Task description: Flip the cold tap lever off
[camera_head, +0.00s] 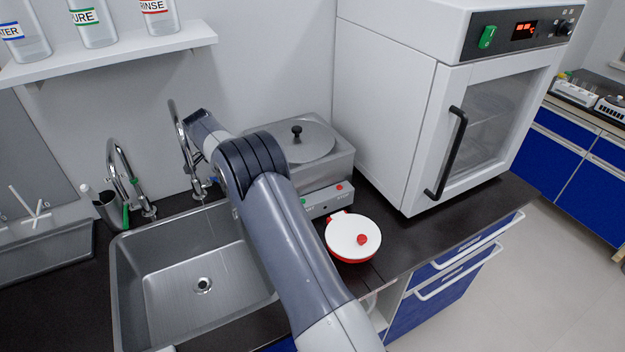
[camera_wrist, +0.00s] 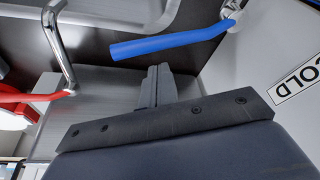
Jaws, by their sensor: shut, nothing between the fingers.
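The cold tap lever is a long blue handle (camera_wrist: 170,43) in the wrist view, running from a metal tap body (camera_wrist: 233,14) at upper right toward the left. A white COLD label (camera_wrist: 300,80) is on the wall at right. My gripper (camera_wrist: 158,70) is shut and empty, its fingertips just below the lever in the picture; I cannot tell whether they touch. In the head view, a small blue part (camera_head: 212,181) shows beside the tall chrome tap (camera_head: 182,145).
A steel sink (camera_head: 165,270) lies left of my arm. A second chrome tap (camera_head: 122,170) stands at its back left. A steel lidded bath (camera_head: 335,160), a white-lidded red vessel (camera_head: 353,239) and a white oven (camera_head: 385,100) stand right. A shelf (camera_head: 120,55) overhangs the left.

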